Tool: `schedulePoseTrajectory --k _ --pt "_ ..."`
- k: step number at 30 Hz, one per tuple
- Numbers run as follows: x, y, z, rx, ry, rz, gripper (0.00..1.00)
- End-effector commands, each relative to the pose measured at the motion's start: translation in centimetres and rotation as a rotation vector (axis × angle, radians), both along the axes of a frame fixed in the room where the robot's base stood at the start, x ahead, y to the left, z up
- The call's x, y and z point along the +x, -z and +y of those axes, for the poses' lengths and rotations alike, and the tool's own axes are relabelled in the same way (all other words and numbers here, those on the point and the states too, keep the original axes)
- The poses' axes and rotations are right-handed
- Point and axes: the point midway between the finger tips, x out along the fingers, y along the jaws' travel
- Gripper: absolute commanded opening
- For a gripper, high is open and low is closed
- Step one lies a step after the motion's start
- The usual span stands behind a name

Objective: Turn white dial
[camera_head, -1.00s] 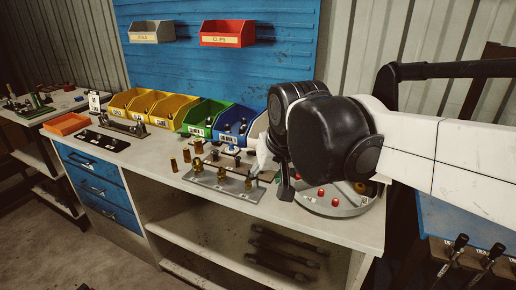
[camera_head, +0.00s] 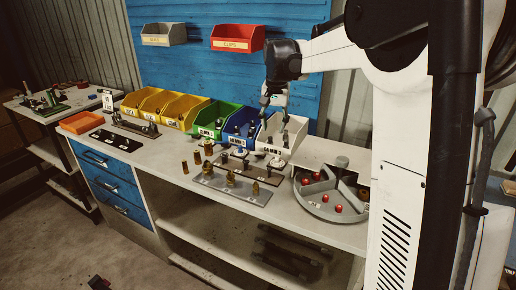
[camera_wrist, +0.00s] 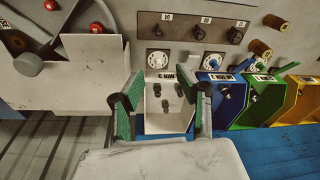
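A white dial (camera_head: 277,162) sits on the bench in front of the white bin (camera_head: 291,146). It also shows in the wrist view (camera_wrist: 158,59). My gripper (camera_head: 273,105) hangs above the white bin, behind the dials. In the wrist view its green-padded fingers (camera_wrist: 161,103) are spread apart with nothing gripped; the white bin with small black fittings shows between and beyond them.
Blue (camera_head: 240,127), green (camera_head: 212,119) and yellow bins stand in a row left of the white bin. A round grey tray (camera_head: 318,206) with red pieces is to the right. A plate with brass fittings (camera_head: 232,187) lies in front. The lower shelf holds dark bars (camera_head: 290,252).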

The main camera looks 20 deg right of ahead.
Motion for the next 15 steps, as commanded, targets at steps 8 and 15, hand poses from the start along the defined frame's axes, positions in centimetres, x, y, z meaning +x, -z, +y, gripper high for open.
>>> schedulePoseTrajectory --k 8,15 --pt "5.5 3.1 -4.7 0.03 0.123 0.086 0.34" --pt "7.7 5.6 -7.1 0.045 0.188 0.134 0.34"
